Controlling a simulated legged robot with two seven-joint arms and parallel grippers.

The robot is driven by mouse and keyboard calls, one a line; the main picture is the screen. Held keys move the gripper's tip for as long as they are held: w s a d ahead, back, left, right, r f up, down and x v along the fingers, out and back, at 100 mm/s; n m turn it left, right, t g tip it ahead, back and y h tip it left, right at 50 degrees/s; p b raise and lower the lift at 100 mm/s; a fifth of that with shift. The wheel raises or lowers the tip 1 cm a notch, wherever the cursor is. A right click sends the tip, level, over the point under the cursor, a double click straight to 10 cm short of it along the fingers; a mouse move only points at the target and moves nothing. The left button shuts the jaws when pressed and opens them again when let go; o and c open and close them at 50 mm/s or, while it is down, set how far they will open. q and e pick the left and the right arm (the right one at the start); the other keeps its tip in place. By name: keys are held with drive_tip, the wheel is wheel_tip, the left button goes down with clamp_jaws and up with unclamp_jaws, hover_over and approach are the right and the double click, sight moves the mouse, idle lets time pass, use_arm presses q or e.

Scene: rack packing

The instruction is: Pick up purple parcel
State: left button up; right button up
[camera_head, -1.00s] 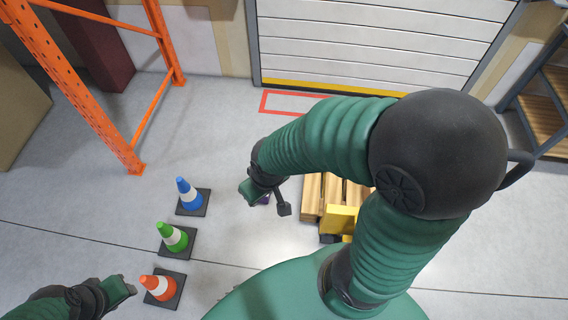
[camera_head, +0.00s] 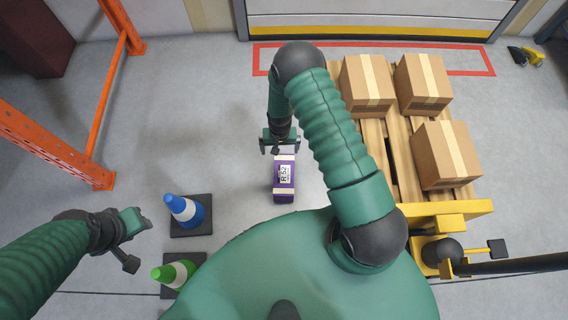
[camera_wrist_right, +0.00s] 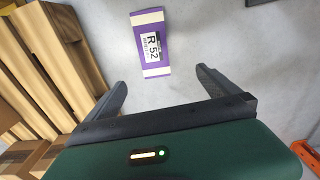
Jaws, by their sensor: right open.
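The purple parcel (camera_head: 285,190) lies on the floor in front of my body in the head view, with pale bands at its ends and a white label. In the right wrist view the parcel (camera_wrist_right: 150,43) shows beyond the fingers, its label reading "R 52". My right gripper (camera_head: 280,149) hangs just behind the parcel's far end in the head view. In the right wrist view its fingers (camera_wrist_right: 162,84) are spread and empty, with the parcel apart from them. My left gripper (camera_head: 137,240) is at the left near the cones, away from the parcel; its jaws are not clear.
A pallet (camera_head: 375,140) with three cardboard boxes (camera_head: 446,155) stands to the right on a yellow pallet truck (camera_head: 440,217). A blue cone (camera_head: 183,210) and a green cone (camera_head: 174,273) stand at the left. An orange rack (camera_head: 60,145) is further left. Floor around the parcel is clear.

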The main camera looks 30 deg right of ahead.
drive_tip(key=shift+m, duration=0.5)
drive_tip(key=f+b, duration=0.3)
drive_tip(key=f, duration=0.4)
drive_tip(key=s+f+b, duration=0.1)
drive_tip(key=f+b, duration=0.1)
drive_tip(key=f, duration=0.6)
drive_tip(key=f+b, duration=0.3)
drive_tip(key=f, duration=0.4)
drive_tip(key=shift+s+d+f+b, duration=0.15)
drive_tip(key=shift+s+d+b, duration=0.15)
drive_tip(key=shift+s+d, duration=0.1)
wheel_tip(320, 180, down, 5)
drive_tip(key=b, duration=0.4)
drive_tip(key=shift+s+f, duration=0.1)
drive_tip(key=shift+c, duration=0.3)
drive_tip(key=c, duration=1.7)
drive_tip(key=shift+c, duration=0.9)
use_arm(q)
drive_tip(key=s+x, duration=0.3)
drive_tip(key=x, duration=1.1)
drive_tip(key=shift+s+f, duration=0.15)
drive_tip(key=shift+f, duration=0.3)
drive_tip(key=shift+r, duration=0.1)
use_arm(e)
drive_tip(key=shift+r, duration=0.25)
